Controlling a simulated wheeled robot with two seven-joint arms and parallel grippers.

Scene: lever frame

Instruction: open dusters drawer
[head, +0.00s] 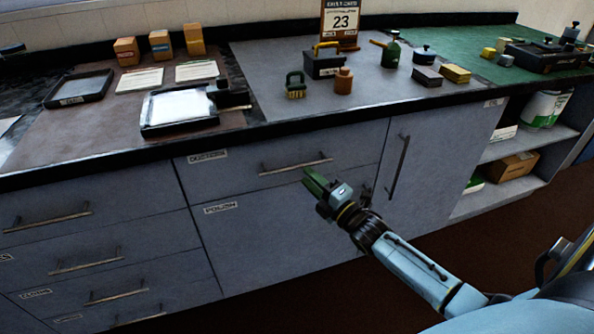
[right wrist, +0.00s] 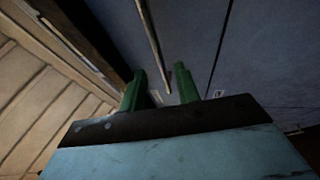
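The upper drawer (head: 235,176) under the middle of the worktop has a small label (head: 208,156) that seems to read "dusters". Its front looks flush, so it stands shut. Its long bar handle (head: 295,165) runs across the front. My right gripper (head: 313,180), with green fingers, is just below the handle's right part. In the right wrist view its fingers (right wrist: 160,80) are apart with nothing held. The handle bar (right wrist: 152,45) shows ahead, its end lying between the finger lines. Whether they touch it cannot be told. My left gripper is not in view.
Below is a front labelled "polish" (head: 222,208). A cupboard door with an upright handle (head: 399,165) stands to the right, then open shelves (head: 520,165). Drawers with bar handles (head: 48,217) lie left. A toolbox (head: 324,66) and other items stand on the worktop above.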

